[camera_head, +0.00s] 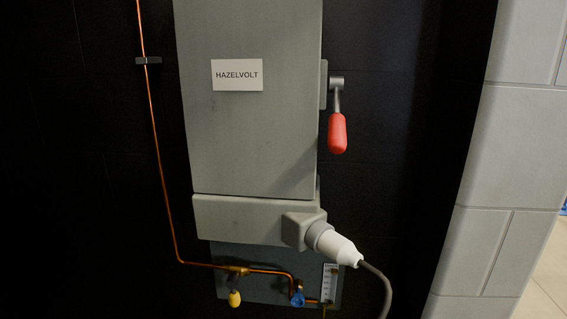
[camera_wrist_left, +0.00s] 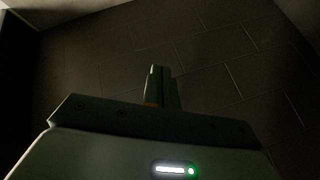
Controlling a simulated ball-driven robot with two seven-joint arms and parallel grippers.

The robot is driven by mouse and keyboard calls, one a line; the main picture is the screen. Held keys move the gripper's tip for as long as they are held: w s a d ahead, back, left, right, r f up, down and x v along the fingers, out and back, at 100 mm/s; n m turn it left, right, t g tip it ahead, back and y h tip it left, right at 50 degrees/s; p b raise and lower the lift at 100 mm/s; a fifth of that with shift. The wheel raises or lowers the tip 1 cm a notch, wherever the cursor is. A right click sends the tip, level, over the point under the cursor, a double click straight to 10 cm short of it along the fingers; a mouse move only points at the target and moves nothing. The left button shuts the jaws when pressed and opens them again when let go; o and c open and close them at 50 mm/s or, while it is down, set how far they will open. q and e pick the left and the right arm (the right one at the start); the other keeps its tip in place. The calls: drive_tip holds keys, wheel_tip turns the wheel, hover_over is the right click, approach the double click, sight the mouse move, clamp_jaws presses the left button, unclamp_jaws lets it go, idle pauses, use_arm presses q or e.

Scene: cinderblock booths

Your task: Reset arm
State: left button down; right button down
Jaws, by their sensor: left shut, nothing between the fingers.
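My left gripper (camera_wrist_left: 162,88) shows in the left wrist view, with its fingers together and nothing between them. It points toward a dark block wall and touches nothing that I can see. Neither gripper shows in the head view. The head view shows a grey electrical box (camera_head: 250,130) labelled HAZELVOLT. A lever with a red handle (camera_head: 337,133) hangs downward on the box's right side. A white plug (camera_head: 335,245) sits in the socket at the box's lower right, with a grey cable running down from it.
A copper pipe (camera_head: 157,160) runs down left of the box and bends right beneath it. A yellow-handled valve (camera_head: 234,298) and a blue-handled valve (camera_head: 297,298) sit on the lower run. A light block wall (camera_head: 508,160) stands at the right.

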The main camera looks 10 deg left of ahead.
use_arm(q)
drive_tip(key=s+d+f+g+h, duration=0.1)
drive_tip(key=s+d+f+g, duration=0.1)
drive_tip(key=s+d+f, duration=0.5)
drive_tip(key=s+d+f+g+h+b, duration=0.15)
drive_tip(key=s+d, duration=0.35)
drive_tip(key=s, duration=0.7)
drive_tip(key=s+d+f+g, duration=0.2)
drive_tip(key=s+d+f, duration=0.2)
drive_tip(key=s+d, duration=0.4)
wheel_tip(320, 180, down, 8)
drive_tip(key=s+a+b, duration=0.1)
drive_tip(key=a+b, duration=0.1)
drive_tip(key=b, duration=0.5)
drive_tip(key=shift+s+n+b, duration=0.25)
drive_tip(key=shift+n+b, duration=0.05)
drive_tip(key=shift+b, duration=0.05)
drive_tip(key=shift+r+g, duration=0.1)
drive_tip(key=shift+g, duration=0.15)
